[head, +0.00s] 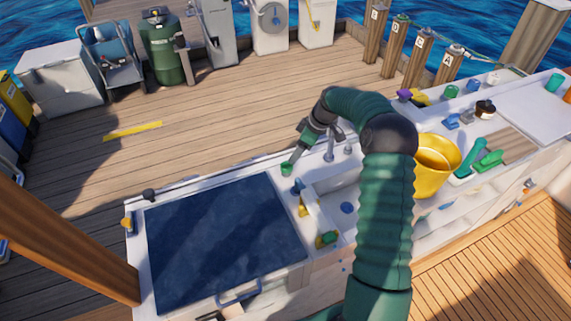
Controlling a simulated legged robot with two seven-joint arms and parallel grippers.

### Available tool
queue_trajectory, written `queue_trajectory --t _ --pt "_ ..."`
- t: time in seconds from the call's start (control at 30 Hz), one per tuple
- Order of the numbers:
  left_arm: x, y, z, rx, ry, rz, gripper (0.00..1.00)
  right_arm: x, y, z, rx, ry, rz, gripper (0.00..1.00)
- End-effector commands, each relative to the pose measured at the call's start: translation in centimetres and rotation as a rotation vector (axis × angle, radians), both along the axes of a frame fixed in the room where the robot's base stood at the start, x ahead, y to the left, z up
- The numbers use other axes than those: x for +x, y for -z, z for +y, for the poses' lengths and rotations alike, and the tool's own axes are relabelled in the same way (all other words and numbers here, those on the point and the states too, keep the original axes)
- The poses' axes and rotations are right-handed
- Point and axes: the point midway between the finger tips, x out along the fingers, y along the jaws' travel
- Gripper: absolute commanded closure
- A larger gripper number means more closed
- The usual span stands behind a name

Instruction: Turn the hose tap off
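My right arm comes up from the bottom edge and bends left over the counter. Its gripper (294,159) points down beside a small green object (286,169) at the counter's back edge. The fingers are too small to tell whether they are open or touch it. A grey metal faucet (330,150) stands just right of the gripper, behind the sink (335,203), partly hidden by my arm. A small blue fitting (298,186) sits just below the gripper. I cannot tell which of these is the hose tap. My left gripper is not in view.
A dark blue hatch (225,240) with a handle (239,293) lies left of the sink. A yellow bucket (434,170) stands right of my arm. Small items clutter the right counter. Lettered posts (416,60) stand behind; the deck (230,110) beyond is mostly clear.

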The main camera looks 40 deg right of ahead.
Motion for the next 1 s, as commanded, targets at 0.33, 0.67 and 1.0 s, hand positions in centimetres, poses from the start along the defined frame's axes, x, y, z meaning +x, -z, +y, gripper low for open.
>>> queue_trajectory --t 0.33,0.67,1.0 --pt "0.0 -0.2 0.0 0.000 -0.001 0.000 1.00 2.6 7.3 1.3 0.000 -0.001 0.000 0.36" --pt "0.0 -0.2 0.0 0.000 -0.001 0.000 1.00 3.0 8.4 1.6 -0.001 -0.001 -0.001 0.36" --pt "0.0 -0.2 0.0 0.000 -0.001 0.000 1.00 3.0 8.3 1.6 -0.001 -0.001 -0.001 0.72"
